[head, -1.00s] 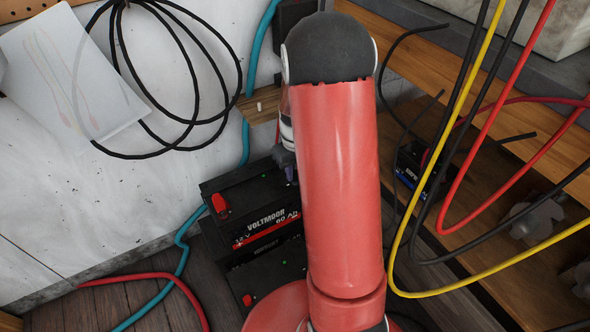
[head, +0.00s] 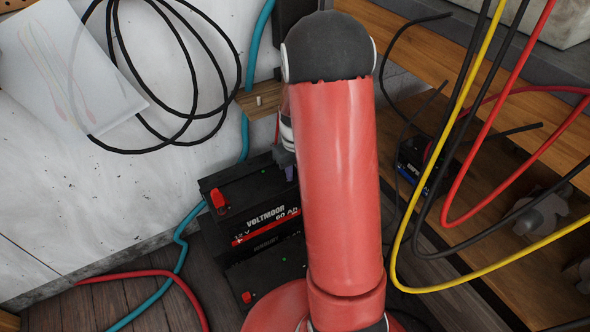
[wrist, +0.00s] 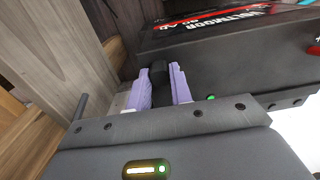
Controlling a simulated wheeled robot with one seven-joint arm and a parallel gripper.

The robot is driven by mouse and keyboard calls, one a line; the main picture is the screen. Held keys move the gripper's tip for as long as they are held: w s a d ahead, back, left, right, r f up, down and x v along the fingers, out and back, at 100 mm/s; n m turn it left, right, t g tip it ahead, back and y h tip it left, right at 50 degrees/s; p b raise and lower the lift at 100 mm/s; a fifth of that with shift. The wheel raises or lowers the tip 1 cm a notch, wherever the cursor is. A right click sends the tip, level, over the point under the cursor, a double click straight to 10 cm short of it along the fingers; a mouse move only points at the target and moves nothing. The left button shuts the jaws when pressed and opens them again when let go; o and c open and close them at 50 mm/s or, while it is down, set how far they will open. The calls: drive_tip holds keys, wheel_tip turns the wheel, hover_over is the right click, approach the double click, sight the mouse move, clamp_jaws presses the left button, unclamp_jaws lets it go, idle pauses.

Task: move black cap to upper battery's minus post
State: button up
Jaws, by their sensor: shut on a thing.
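The upper battery (head: 232,205) is black with a VOLTMOOR label and stands on another dark battery (head: 270,268). A red cap (head: 218,199) is on its left end; this red cap also shows at the right edge of the wrist view (wrist: 314,50). My gripper (wrist: 160,78) has lilac fingers shut on the black cap (wrist: 158,72), at the left end of the upper battery's top (wrist: 215,58) in the wrist view. In the head view my arm hides most of the gripper and the battery's right end. The minus post is hidden; I cannot tell whether the cap touches it.
A pale wall stands behind the batteries, with a small wooden shelf (head: 258,102) above them. A teal cable (head: 178,258) and a red cable (head: 165,273) lie at the left. Yellow (head: 398,262), red and black cables hang at the right before a wooden shelf unit.

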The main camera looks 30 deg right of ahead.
sight(295, 173)
drive_tip(key=o, duration=0.8)
wheel_tip(295, 173, up, 7)
drive_tip(key=shift+r+p, duration=0.2)
drive_tip(key=shift+p, duration=0.4)
drive_tip(key=shift+r, duration=0.2)
